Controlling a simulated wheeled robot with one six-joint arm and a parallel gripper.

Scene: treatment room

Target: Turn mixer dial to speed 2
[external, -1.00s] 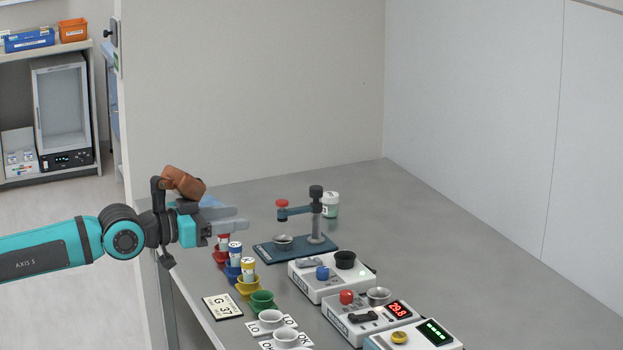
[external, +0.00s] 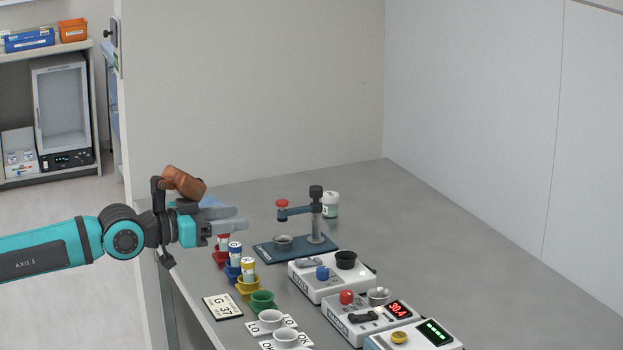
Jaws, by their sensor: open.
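Three white devices stand on the grey table; I cannot tell for sure which is the mixer. The back one (external: 317,289) has a grey handle-like part (external: 309,262), a blue knob (external: 322,272) and a black cup (external: 345,260). The middle one (external: 345,329) has a black handle-like part (external: 362,317), a red knob (external: 346,297), a metal cup (external: 378,296) and a red display (external: 398,309). The front one (external: 375,344) has a yellow knob (external: 399,337) and a green display (external: 434,332). Dial markings are too small to read. My gripper (external: 243,219) is open, empty, left of the devices, above the table's left side.
A blue press-like stand (external: 268,253) with a red knob stands behind the devices, a white jar (external: 331,204) beyond it. Coloured cups, including a green one (external: 262,301), line the left edge by a label card (external: 222,307). The table's right side is clear.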

